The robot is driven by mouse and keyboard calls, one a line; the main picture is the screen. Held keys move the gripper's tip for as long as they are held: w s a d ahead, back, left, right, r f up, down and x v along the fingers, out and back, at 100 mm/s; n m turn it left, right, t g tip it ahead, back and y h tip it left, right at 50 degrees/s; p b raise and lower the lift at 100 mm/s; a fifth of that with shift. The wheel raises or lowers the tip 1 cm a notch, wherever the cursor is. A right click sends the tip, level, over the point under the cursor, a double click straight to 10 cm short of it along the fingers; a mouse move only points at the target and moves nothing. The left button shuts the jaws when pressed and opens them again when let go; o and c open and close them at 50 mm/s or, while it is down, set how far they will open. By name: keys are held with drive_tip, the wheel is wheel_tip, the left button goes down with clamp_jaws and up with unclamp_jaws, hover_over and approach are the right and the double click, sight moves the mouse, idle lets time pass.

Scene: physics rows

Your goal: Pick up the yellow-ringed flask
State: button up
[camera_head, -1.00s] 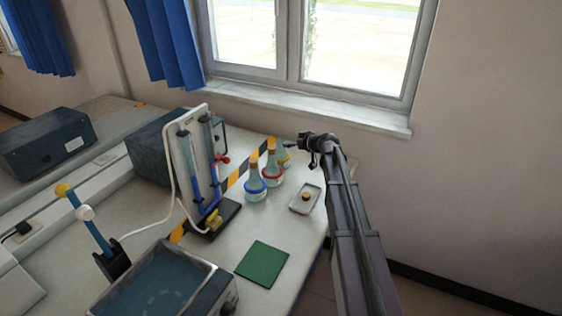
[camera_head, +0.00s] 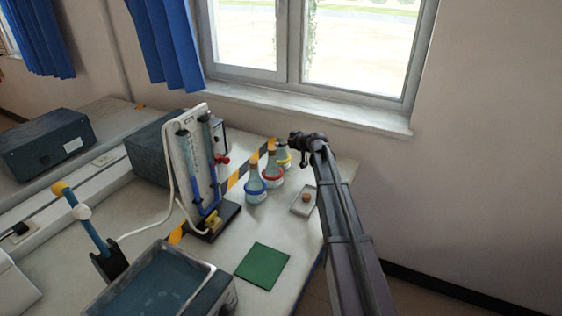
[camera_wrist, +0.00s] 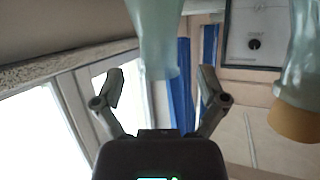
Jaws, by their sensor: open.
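The yellow-ringed flask (camera_head: 284,158) stands upright at the back of a row of three on the bench, partly behind the red-ringed flask (camera_head: 272,174). The blue-ringed flask (camera_head: 256,190) is nearest in that row. My gripper (camera_head: 291,147) is at the yellow-ringed flask's neck, on its right side. In the wrist view, which looks upside down, a pale glass neck (camera_wrist: 158,40) comes in between the two spread fingers of my gripper (camera_wrist: 160,84). Contact cannot be seen. Its ring is out of that view. Another flask (camera_wrist: 300,60) with an orange stopper is at the right.
A small tray (camera_head: 297,208) with a cork lies right of the flasks, near my arm. A glass-tube stand (camera_head: 200,165) is on the left. A green mat (camera_head: 263,266) and a water bath (camera_head: 160,285) are in front. The window sill (camera_head: 310,107) is behind.

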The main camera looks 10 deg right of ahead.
drive_tip(key=shift+b+x, duration=0.3)
drive_tip(key=shift+x, duration=0.95)
drive_tip(key=shift+s, duration=0.1)
drive_tip(key=shift+c, duration=0.2)
clamp_jaws()
